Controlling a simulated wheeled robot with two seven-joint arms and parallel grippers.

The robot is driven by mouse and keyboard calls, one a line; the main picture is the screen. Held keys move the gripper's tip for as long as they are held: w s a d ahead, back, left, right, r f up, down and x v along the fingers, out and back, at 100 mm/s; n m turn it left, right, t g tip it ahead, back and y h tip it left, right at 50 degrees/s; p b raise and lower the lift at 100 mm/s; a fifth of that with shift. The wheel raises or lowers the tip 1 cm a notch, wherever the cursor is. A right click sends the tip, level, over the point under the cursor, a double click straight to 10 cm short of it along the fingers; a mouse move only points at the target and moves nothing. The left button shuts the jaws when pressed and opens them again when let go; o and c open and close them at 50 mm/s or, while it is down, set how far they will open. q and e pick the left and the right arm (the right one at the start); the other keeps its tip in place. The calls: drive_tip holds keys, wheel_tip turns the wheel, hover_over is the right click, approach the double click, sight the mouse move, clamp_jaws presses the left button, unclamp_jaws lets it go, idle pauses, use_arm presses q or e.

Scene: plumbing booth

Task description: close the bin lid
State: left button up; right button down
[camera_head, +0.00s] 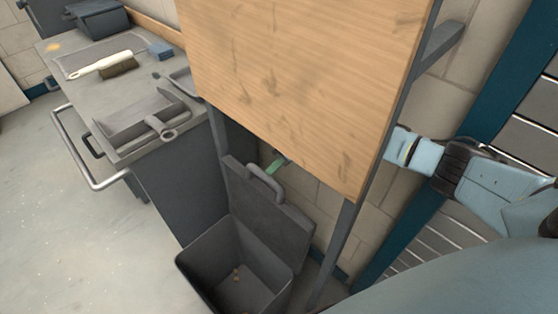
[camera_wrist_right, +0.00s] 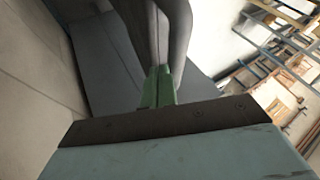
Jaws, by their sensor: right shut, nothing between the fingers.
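The dark grey bin (camera_head: 215,268) stands on the floor beside the workbench, and its lid (camera_head: 285,222) is open, tilted up at the back. A grey loop handle (camera_head: 265,182) is on the lid's upper part. My right arm passes behind the wooden board, which hides most of the hand. The green fingertips of my right gripper (camera_head: 278,163) show just behind the handle. In the right wrist view the green fingers (camera_wrist_right: 158,88) are shut and empty, close to a grey bar that looks like the handle; I cannot tell if they touch. My left gripper is not in view.
The wooden board (camera_head: 290,80) on grey posts stands above and in front of the lid. The workbench (camera_head: 110,85) at left holds a brush (camera_head: 118,66), a grey tray and a tool. A block wall is close behind the bin. The floor at left is clear.

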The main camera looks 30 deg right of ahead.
sight(266, 176)
drive_tip(key=shift+s+a+r+p, duration=0.25)
drive_tip(key=shift+a+p, duration=0.15)
drive_tip(key=shift+a, duration=0.2)
drive_tip(key=shift+s+a+r+p, duration=0.2)
drive_tip(key=shift+a+p, duration=0.15)
drive_tip(key=shift+a, duration=0.25)
drive_tip(key=shift+s+a, duration=0.1)
drive_tip(key=shift+a, duration=0.25)
drive_tip(key=shift+f, duration=0.1)
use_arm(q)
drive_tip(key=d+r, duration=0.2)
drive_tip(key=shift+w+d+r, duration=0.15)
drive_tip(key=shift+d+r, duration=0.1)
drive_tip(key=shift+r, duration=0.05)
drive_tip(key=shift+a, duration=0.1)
